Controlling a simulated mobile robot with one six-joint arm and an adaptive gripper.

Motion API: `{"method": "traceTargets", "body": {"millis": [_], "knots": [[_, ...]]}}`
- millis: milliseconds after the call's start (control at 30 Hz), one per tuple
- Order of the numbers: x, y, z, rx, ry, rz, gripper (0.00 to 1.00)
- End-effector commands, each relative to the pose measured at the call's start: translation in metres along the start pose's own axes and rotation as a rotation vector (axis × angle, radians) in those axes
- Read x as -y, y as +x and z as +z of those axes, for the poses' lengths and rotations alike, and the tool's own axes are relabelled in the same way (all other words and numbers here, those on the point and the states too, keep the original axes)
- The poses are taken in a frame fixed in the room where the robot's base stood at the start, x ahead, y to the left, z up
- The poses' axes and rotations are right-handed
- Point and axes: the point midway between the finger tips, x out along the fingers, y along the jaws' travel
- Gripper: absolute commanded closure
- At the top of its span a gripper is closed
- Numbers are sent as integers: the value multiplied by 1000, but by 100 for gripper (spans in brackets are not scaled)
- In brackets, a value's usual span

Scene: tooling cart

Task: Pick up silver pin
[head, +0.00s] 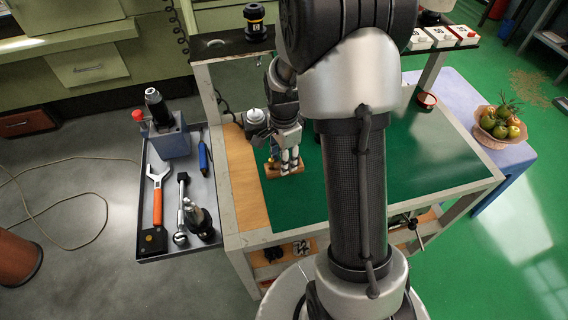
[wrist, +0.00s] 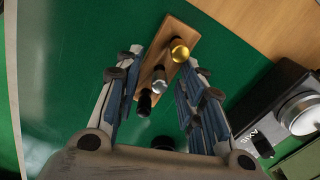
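The silver pin (wrist: 158,82) stands in a small wooden block (wrist: 180,30) in the wrist view. It is in the middle of a row, between a gold pin (wrist: 179,50) and a black pin (wrist: 145,102). My gripper (wrist: 164,62) is open, with one finger on each side of the pin row and visible room between fingers and pins. In the head view my gripper (head: 288,160) points down over the wooden block (head: 285,172) on the green mat (head: 300,205). The silver pin cannot be made out there.
A dark device with a silver round part (wrist: 302,113) lies close to the right finger in the wrist view. A tool tray (head: 150,215) with a wrench (head: 158,190) is left of the bench. The green mat is mostly clear toward the right.

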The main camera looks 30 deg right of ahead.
Motion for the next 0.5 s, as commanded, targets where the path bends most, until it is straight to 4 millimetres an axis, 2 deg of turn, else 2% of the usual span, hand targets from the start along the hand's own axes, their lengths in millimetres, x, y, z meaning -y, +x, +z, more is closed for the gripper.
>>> {"method": "traceTargets", "body": {"millis": [167,500], "knots": [[0,-1,0,0,0,-1,64],[0,-1,0,0,0,-1,86]]}}
